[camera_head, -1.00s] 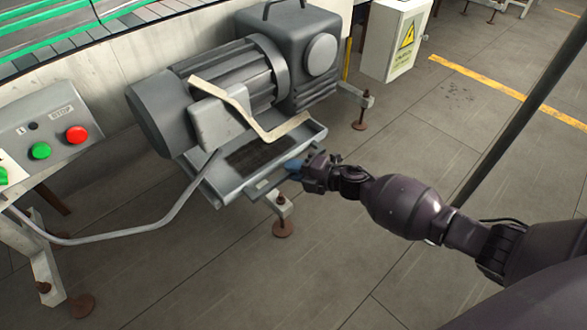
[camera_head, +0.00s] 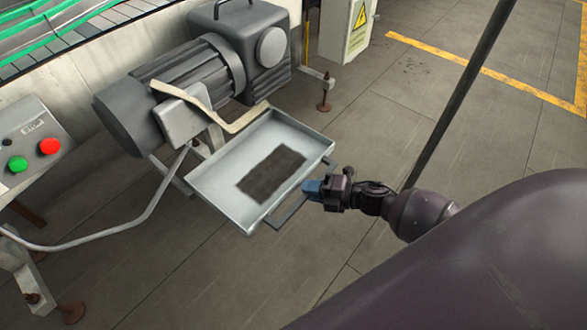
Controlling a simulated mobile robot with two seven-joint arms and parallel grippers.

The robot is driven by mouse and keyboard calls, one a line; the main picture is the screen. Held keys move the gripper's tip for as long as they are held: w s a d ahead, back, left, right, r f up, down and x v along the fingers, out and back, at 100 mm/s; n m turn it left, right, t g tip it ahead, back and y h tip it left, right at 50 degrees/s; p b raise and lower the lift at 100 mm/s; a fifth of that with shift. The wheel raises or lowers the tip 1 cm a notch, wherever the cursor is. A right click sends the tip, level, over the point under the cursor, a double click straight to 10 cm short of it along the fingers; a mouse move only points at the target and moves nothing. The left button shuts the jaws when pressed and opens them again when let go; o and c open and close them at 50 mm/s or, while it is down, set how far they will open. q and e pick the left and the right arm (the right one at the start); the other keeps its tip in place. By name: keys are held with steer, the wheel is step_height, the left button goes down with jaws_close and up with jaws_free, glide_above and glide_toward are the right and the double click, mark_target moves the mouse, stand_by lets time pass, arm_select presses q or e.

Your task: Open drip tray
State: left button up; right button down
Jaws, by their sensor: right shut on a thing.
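The drip tray (camera_head: 222,178) is a shallow grey metal pan with a dark stained patch on its floor. It stands out from under the grey motor (camera_head: 190,80), with most of its inside in view. A thin bar handle (camera_head: 287,213) runs along its near right side. My right gripper (camera_head: 312,189) is at the handle's upper end and is shut on it; the blue fingertips partly hide that end. My left gripper is not in view.
A control panel with green and red buttons (camera_head: 50,146) is at the left. A grey cable (camera_head: 140,218) hangs below the motor. A white box with a warning sign (camera_head: 345,30) stands at the back. Open tiled floor lies right of the tray.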

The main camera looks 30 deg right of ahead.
steer(key=shift+s+d, duration=0.25)
steer(key=shift+s, duration=0.4)
steer(key=shift+s+d, duration=0.2)
steer(key=shift+s, duration=0.4)
steer(key=shift+s+d, duration=0.25)
steer(key=shift+s, duration=0.4)
steer(key=c, duration=1.1)
jaws_free()
steer(key=p+v, duration=0.1)
steer(key=v, duration=0.9)
steer(key=shift+s+d+r, duration=0.2)
steer(key=shift+s+d, duration=0.05)
steer(key=shift+s, duration=0.05)
